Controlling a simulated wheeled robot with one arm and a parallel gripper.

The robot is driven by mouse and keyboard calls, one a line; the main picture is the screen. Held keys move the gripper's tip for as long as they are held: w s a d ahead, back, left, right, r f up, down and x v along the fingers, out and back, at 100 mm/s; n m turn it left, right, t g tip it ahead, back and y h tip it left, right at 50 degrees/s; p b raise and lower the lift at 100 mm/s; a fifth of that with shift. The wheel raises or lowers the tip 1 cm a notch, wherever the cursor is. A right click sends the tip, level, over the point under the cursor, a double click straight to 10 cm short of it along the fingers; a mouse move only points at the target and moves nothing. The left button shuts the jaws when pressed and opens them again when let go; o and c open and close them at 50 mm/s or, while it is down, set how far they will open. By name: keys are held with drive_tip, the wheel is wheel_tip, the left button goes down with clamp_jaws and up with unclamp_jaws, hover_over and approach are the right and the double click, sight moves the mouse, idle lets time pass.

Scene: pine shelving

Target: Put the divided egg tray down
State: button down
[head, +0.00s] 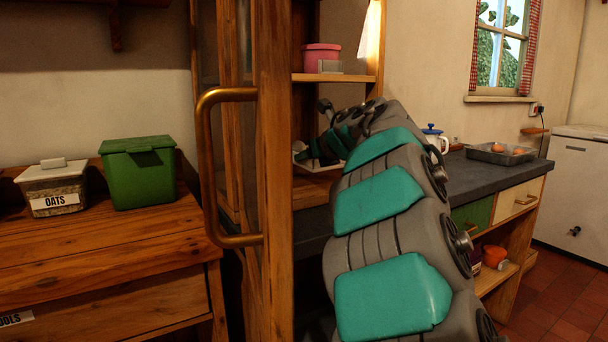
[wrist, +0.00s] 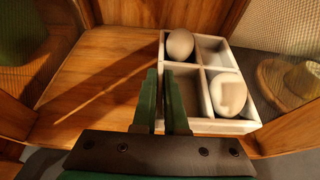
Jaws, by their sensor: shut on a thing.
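The divided egg tray (wrist: 225,127) is a white box with four compartments in the wrist view. One egg (wrist: 180,47) sits in its far left compartment and another egg (wrist: 228,95) in the near right one. The other two compartments look empty. My gripper (wrist: 160,72) is shut on the tray's left wall. The tray is level over a wooden shelf board (wrist: 95,85); I cannot tell whether it touches the board. In the head view the tray (head: 302,156) shows only as a pale edge inside the cabinet, mostly hidden by my arm.
The cabinet door (head: 273,150) with a brass handle (head: 207,165) stands left of my arm. A pink tub (head: 321,57) is on the shelf above. A green bin (head: 138,172) and an oats box (head: 50,188) stand left. A grey pan (head: 500,155) holds eggs. Bare board lies left of the tray.

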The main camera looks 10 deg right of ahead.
sight(304, 187)
wheel_tip(304, 187, down, 3)
drive_tip(key=shift+a+f+b, duration=0.1)
drive_tip(key=shift+b, duration=0.2)
drive_tip(key=shift+w+f, duration=0.15)
drive_tip(key=shift+f, duration=0.35)
drive_tip(key=shift+f, duration=0.2)
drive_tip(key=c, duration=1)
unclamp_jaws()
drive_tip(key=shift+o, duration=0.2)
drive_tip(key=shift+r, duration=0.2)
drive_tip(key=v, duration=1.2)
drive_tip(key=shift+b, duration=0.45)
